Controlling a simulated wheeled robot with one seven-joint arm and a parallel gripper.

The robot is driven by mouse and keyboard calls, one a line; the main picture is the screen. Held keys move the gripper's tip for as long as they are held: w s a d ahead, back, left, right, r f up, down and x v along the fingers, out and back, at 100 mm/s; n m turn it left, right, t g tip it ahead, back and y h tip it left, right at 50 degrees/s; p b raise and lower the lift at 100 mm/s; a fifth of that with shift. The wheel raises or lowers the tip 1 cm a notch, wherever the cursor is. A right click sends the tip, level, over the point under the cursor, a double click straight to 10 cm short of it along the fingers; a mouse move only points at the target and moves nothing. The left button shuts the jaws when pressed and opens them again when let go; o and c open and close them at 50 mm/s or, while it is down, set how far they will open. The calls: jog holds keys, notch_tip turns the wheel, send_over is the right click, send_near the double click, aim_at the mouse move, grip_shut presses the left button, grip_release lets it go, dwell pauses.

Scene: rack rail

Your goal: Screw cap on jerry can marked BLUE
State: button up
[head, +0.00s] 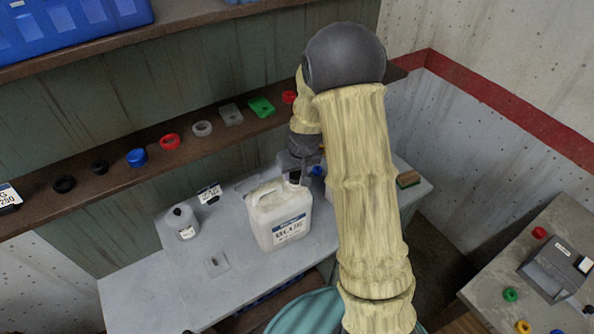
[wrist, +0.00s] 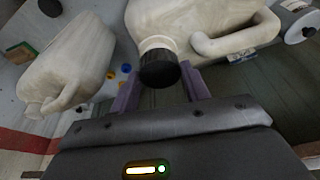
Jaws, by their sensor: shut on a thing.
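The white jerry can marked BLUE (head: 281,228) stands upright on the grey bench, its handle to the left of its neck. It also shows in the wrist view (wrist: 215,18). A black cap (wrist: 158,70) is at the can's mouth; in the head view it is a small dark spot (head: 294,177) over the neck. My gripper (head: 297,170) is above the neck, and its purple fingers (wrist: 162,88) are shut on the black cap from both sides. The cap looks in line with the neck, but how far it is seated cannot be told.
A second pale can (wrist: 70,62) stands nearby in the wrist view. A small grey bottle (head: 183,223) is left of the BLUE can. The shelf behind holds several caps, including a blue one (head: 137,157) and a red one (head: 169,142). A sponge (head: 408,179) lies to the right.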

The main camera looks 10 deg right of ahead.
jog(key=shift+f+b, duration=0.55)
dwell(0.7)
dwell(0.3)
jog(key=shift+r+m+h+p, duration=0.1)
jog(key=shift+m+h+p, duration=0.2)
jog(key=shift+m+p, duration=0.45)
jog(key=shift+m+h+p, duration=0.5)
jog(key=shift+m+p, duration=0.85)
jog(key=shift+m, duration=0.8)
jog(key=shift+m+p, duration=0.3)
jog(key=shift+m+g+h+p, duration=0.3)
jog(key=shift+m+p, duration=0.95)
jog(key=shift+m, duration=0.05)
jog(key=shift+m+g+h+p, duration=0.3)
jog(key=shift+m+p, duration=0.95)
jog(key=shift+m, duration=0.05)
